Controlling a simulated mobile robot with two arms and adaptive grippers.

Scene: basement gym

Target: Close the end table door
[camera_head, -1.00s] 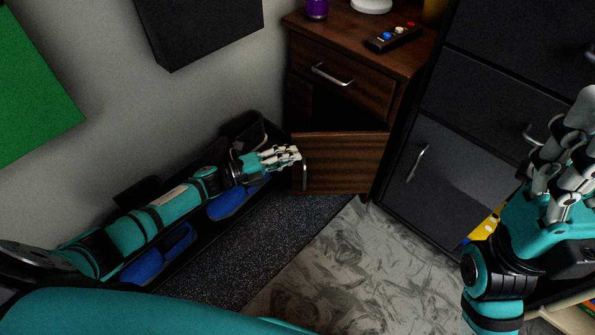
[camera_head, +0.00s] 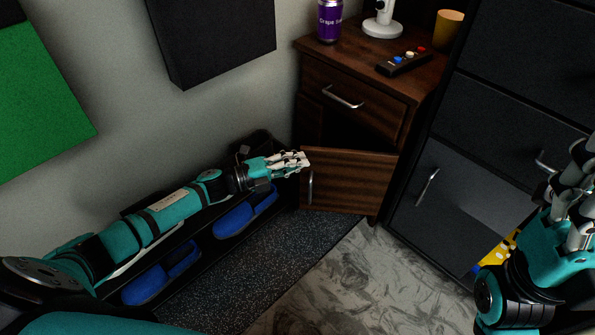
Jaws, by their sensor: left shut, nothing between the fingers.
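The dark wooden end table (camera_head: 412,91) stands in the corner, with a closed drawer (camera_head: 353,96) above. Its lower door (camera_head: 347,181) is swung partly open, and the dark cupboard inside shows above and behind it. The door's metal handle (camera_head: 310,187) is near its left edge. My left gripper (camera_head: 303,161) is shut and empty, with its fingertips at the door's upper left edge, by the handle; I cannot tell whether they touch. My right gripper (camera_head: 572,190) is at the right edge, in front of the dark cabinet; its fingertips are unclear.
A purple can (camera_head: 330,20), a remote (camera_head: 404,62), a white stand (camera_head: 382,28) and a yellow cup (camera_head: 448,28) are on the end table. A dark drawer cabinet (camera_head: 450,180) stands close at right. Blue shoes (camera_head: 245,212) lie under my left arm.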

